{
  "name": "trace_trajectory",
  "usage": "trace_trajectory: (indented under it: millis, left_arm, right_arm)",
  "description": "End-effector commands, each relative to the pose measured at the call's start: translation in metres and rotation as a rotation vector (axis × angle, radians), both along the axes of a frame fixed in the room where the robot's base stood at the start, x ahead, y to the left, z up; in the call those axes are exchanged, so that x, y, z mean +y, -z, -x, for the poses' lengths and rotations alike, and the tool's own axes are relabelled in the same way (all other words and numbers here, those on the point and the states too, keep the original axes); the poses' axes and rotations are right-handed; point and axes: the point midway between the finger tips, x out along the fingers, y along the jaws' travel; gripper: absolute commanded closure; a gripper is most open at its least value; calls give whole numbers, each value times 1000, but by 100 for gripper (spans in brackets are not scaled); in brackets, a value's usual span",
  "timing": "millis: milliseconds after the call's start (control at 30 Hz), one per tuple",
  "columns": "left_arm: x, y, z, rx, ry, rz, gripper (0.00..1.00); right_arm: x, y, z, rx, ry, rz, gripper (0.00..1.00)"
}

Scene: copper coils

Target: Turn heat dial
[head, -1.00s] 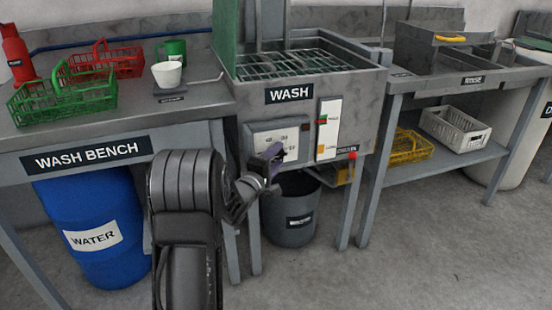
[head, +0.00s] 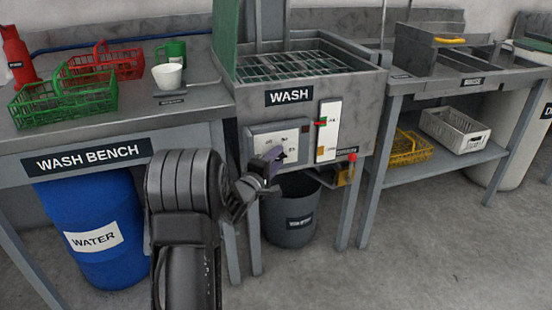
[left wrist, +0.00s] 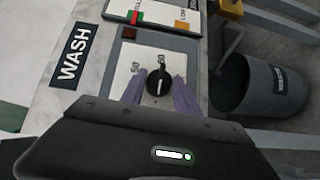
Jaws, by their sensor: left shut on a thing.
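The heat dial (left wrist: 158,82) is a round black knob with a pale pointer mark, on a white dial face in the left wrist view. The dial face sits on the grey control panel (head: 259,141) at the front of the wash station (head: 356,88). My left gripper (left wrist: 158,90) is shut on the dial, with a purple finger on each side of it. In the head view my left gripper (head: 274,158) covers the dial. My right gripper is not in view.
A white level gauge (head: 329,130) with a red marker is right of the panel. A grey bin (head: 290,220) stands below. The wash bench (head: 200,98) carries a green basket (head: 65,101), a red basket (head: 120,64) and cups. A blue water barrel (head: 97,235) is underneath.

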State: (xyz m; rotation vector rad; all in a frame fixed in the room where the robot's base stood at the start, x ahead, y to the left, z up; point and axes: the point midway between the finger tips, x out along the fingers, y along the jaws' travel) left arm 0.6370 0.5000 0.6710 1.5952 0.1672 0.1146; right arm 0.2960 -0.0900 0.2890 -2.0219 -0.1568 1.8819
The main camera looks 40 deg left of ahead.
Motion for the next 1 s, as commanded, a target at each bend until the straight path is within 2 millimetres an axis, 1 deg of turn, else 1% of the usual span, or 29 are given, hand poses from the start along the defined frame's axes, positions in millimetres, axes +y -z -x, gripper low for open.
trace_trajectory:
  millis: [33,267,600,867,1000]
  left_arm:
    - [0,-4,0,13,0,-9,100]
    - [0,-10,0,119,-1,-81,100]
    - [-1,-13,-1,364,1,-251,100]
    - [-4,-15,-4,564,4,-390,100]
    - [-5,-16,-5,660,4,-456,100]
  right_arm:
    - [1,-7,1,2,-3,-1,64]
    - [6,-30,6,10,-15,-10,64]
    - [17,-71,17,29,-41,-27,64]
    - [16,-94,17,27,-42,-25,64]
    - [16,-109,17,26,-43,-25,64]
